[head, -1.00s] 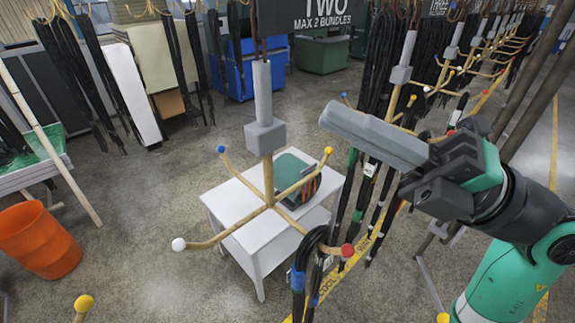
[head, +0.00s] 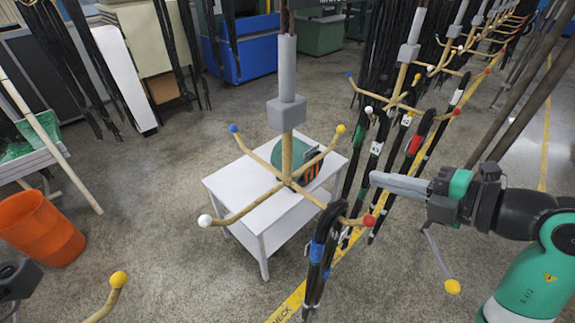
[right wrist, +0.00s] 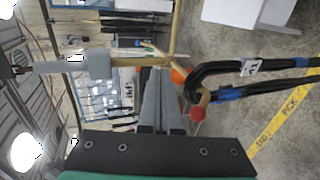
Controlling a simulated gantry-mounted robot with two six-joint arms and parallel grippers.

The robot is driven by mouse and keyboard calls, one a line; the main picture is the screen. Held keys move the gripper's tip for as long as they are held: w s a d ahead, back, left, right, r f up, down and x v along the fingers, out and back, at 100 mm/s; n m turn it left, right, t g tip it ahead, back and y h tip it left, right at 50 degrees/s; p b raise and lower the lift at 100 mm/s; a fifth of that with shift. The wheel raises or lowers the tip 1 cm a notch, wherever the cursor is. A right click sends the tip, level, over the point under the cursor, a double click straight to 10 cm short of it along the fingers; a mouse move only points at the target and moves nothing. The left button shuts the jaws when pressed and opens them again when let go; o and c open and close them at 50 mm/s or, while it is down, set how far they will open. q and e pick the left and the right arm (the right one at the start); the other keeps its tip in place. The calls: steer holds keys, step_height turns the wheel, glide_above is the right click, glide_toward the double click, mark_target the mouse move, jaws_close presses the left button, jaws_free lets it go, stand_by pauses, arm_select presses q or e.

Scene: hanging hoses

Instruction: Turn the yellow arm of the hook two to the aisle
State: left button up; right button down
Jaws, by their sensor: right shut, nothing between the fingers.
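Hook two (head: 287,113) hangs from a grey post in the middle of the head view. Its wooden arms end in balls of different colours. The yellow-tipped arm (head: 322,151) points to the upper right, bare of hoses. The blue-tipped arm (head: 255,150) points upper left and the white-tipped arm (head: 240,208) lower left. Black hoses (head: 319,255) with blue bands hang on the red-tipped arm (head: 350,220). My right gripper (head: 374,180) is shut and empty, to the right of the hook, just above the red ball in the picture. A dark part, probably of my left gripper (head: 18,280), shows at the lower left edge; its fingers are hidden.
A white table (head: 235,190) stands below the hook. Other hooks with hanging hoses (head: 400,105) line the right. An orange bin (head: 40,230) is at the left. Another yellow-tipped arm (head: 105,298) rises at the lower left.

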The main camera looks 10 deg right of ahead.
mark_target(369, 217)
steer(key=shift+s+a+f, duration=0.45)
steer(key=shift+a+f, duration=0.05)
steer(key=shift+f, duration=0.5)
steer(key=shift+s+a+f, duration=0.45)
steer(key=shift+s+f, duration=0.05)
steer(key=shift+f, duration=0.5)
steer(key=shift+s+a+f, duration=0.45)
steer(key=shift+a+f, duration=0.05)
steer(key=shift+f, duration=0.5)
steer(key=shift+s+a, duration=0.6)
steer(key=shift+a, duration=10.2)
steer(key=s+d+r, duration=0.1)
steer(key=d+r, duration=0.3)
steer(key=r, duration=0.5)
steer(key=shift+s+d, duration=0.2)
steer(key=shift+s, duration=0.1)
